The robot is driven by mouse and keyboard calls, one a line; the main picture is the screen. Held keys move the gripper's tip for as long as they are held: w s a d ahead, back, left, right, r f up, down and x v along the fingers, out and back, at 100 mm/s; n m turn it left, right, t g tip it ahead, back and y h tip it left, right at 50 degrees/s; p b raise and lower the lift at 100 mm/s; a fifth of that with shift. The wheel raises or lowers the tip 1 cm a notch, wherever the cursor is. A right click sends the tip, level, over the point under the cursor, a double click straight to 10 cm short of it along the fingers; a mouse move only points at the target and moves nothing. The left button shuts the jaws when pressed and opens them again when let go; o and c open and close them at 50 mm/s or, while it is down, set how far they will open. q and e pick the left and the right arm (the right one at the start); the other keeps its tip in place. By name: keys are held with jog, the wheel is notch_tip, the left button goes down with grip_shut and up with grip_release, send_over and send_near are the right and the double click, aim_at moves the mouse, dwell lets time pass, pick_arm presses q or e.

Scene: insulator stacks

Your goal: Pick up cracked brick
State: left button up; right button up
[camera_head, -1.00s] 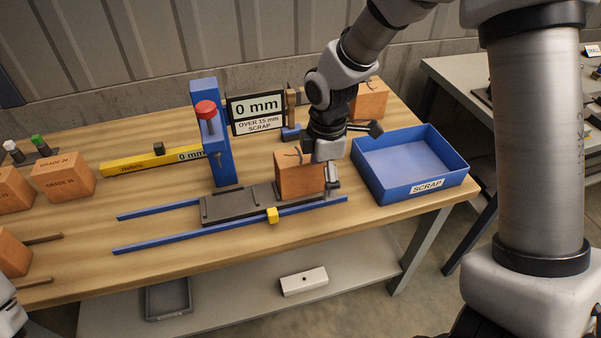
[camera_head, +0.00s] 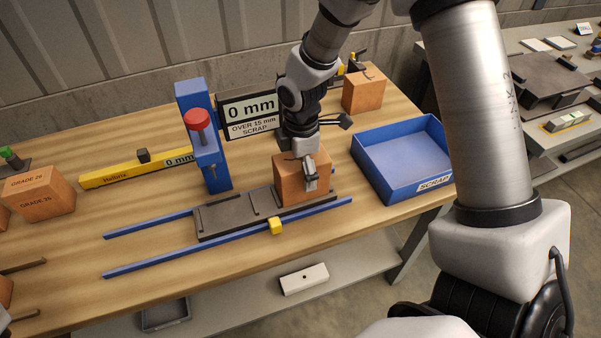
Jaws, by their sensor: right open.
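An orange brick (camera_head: 292,188) stands on the right part of a dark sliding plate (camera_head: 225,216); a dark line that looks like a crack shows on its top. My right gripper (camera_head: 304,166) is open and points down at this brick. One finger is in front of the brick's front face, and the other is hidden. I cannot tell whether it touches the brick. A second orange brick (camera_head: 362,94) with a dark mark on top stands at the back right of the table. My left gripper is not in view.
Blue rails (camera_head: 225,240) flank the plate. A blue gauge post (camera_head: 212,165) with a red knob (camera_head: 200,119) and a "0 mm" display (camera_head: 250,110) stand behind left. A blue scrap bin (camera_head: 385,190) is to the right. A grade brick (camera_head: 40,196) is at the left.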

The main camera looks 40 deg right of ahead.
jog(key=shift+w+f, duration=0.1)
jog(key=shift+f, duration=0.3)
jog(key=shift+s+r, duration=0.1)
jog(key=shift+s, duration=0.1)
jog(key=c, duration=1.7)
jog(key=shift+o, duration=0.2)
jog(key=shift+r, duration=0.1)
